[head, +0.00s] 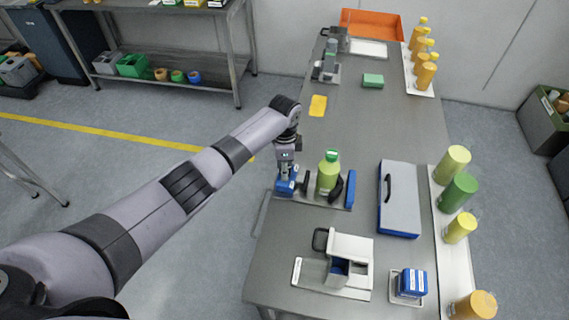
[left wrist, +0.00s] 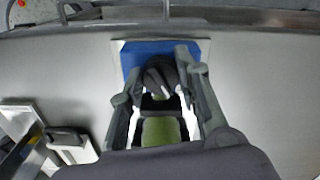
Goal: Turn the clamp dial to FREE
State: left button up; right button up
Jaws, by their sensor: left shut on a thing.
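The clamp station (head: 318,197) lies on the steel table, with a blue block (head: 285,187) at its left end. A green bottle (head: 328,174) stands upright in it between dark jaws; it also shows in the left wrist view (left wrist: 160,130). My left gripper (head: 286,172) points down over the blue block, its fingers closed around a dark knob, apparently the clamp dial (left wrist: 160,77). In the left wrist view the gripper (left wrist: 158,86) partly hides that knob and the blue block (left wrist: 133,54). The dial's setting cannot be read. My right gripper is not in view.
A white device with a black handle (head: 350,247) stands in front of the station. A grey-topped blue case (head: 398,198) lies to its right, beside a white strip with several bottles (head: 459,192). The table behind the station is mostly clear, with a yellow card (head: 318,106).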

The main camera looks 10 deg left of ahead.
pick_arm(q)
jog(key=shift+r+n+p, duration=0.1)
jog(key=shift+n+p, duration=0.5)
jog(key=shift+n, duration=1)
jog(key=o, duration=1.1)
jog(key=shift+o, duration=0.2)
notch_tip(320, 180, up, 12)
